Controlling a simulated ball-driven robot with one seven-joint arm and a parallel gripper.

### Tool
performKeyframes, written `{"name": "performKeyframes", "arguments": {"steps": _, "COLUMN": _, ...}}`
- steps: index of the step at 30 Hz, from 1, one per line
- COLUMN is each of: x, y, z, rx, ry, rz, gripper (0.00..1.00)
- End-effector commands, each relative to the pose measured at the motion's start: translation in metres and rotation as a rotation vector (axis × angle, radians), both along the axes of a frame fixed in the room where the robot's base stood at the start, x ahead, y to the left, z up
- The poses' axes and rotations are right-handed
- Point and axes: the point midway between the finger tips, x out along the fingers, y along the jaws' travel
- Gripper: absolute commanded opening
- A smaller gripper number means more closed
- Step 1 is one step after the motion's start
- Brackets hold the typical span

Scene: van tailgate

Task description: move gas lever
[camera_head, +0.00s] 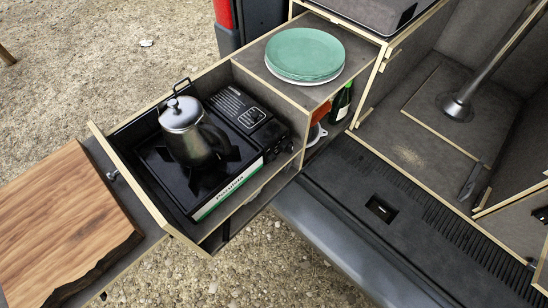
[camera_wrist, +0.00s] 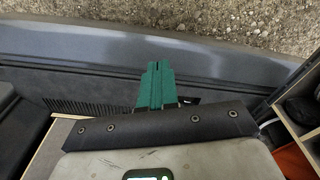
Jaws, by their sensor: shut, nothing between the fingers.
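The portable gas stove (camera_head: 236,183) sits in the pulled-out drawer in the head view, with its black control panel (camera_head: 245,112) on the right side. The gas lever is too small to make out clearly on the stove's dark right end. A metal kettle (camera_head: 190,135) stands on the burner. My gripper (camera_wrist: 157,68) shows only in the wrist view. Its green fingers are shut together and hold nothing. They point toward the van's bumper edge and gravel, apart from the stove, which is not in that view.
Green plates (camera_head: 305,52) are stacked on the shelf right of the stove. A green bottle (camera_head: 341,103) and an orange item (camera_head: 324,112) stand beneath it. A wooden board (camera_head: 62,225) lies at left. The grey van floor (camera_head: 420,215) at right is mostly clear.

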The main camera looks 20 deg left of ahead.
Motion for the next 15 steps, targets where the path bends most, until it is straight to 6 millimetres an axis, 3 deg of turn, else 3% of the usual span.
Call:
{"name": "performKeyframes", "arguments": {"steps": 11, "x": 0.0000, "y": 0.0000, "z": 0.0000, "rx": 0.000, "ry": 0.000, "rz": 0.000, "gripper": 0.00}}
{"name": "performKeyframes", "arguments": {"steps": 15, "x": 0.0091, "y": 0.0045, "z": -0.0012, "rx": 0.011, "ry": -0.003, "rz": 0.036, "gripper": 0.00}}
